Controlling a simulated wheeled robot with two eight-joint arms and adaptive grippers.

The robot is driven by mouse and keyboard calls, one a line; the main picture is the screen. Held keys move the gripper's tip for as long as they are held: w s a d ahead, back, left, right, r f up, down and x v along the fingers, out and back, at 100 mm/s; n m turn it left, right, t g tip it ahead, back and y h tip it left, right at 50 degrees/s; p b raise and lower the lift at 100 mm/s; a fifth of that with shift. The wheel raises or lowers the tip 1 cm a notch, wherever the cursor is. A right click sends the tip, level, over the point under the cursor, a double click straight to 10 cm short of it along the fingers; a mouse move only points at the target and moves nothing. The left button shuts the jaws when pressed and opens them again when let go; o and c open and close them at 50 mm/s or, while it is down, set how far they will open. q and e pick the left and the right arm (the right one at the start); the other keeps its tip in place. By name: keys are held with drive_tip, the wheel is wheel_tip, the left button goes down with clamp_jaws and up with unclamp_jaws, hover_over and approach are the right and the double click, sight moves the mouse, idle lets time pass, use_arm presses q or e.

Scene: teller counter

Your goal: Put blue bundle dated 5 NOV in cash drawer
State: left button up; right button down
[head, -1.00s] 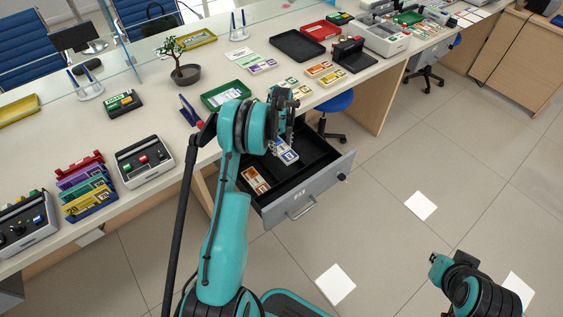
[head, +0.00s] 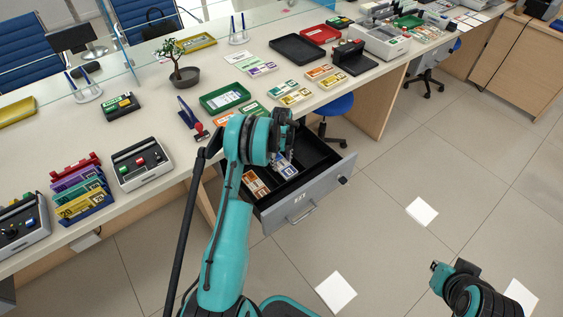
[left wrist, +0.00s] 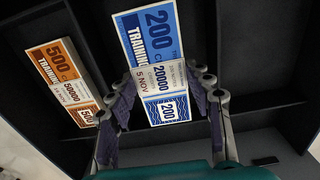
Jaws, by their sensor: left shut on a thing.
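The blue bundle (head: 284,167) has a white band reading 5 NOV and a printed 200. It also shows in the left wrist view (left wrist: 152,40). My left gripper (head: 283,152) reaches down into the open cash drawer (head: 322,189), and in the left wrist view its fingers (left wrist: 163,104) are shut on the bundle's two sides. The bundle is within the drawer's walls; I cannot tell whether it touches the floor. My right gripper (head: 438,268) hangs over the floor at lower right, its jaw state unclear.
An orange 500 bundle (head: 256,184) lies in the drawer, left of the blue one; it also shows in the left wrist view (left wrist: 62,80). Black dividers split the drawer. On the counter above are a green tray (head: 225,97), several other bundles and a red-based stamp (head: 199,132).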

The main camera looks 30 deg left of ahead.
use_arm(q)
drive_tip(key=shift+f+b, duration=0.35)
drive_tip(key=shift+f, duration=0.05)
drive_tip(key=o, duration=1.3)
drive_tip(key=shift+s, duration=0.1)
drive_tip(key=shift+o, duration=0.2)
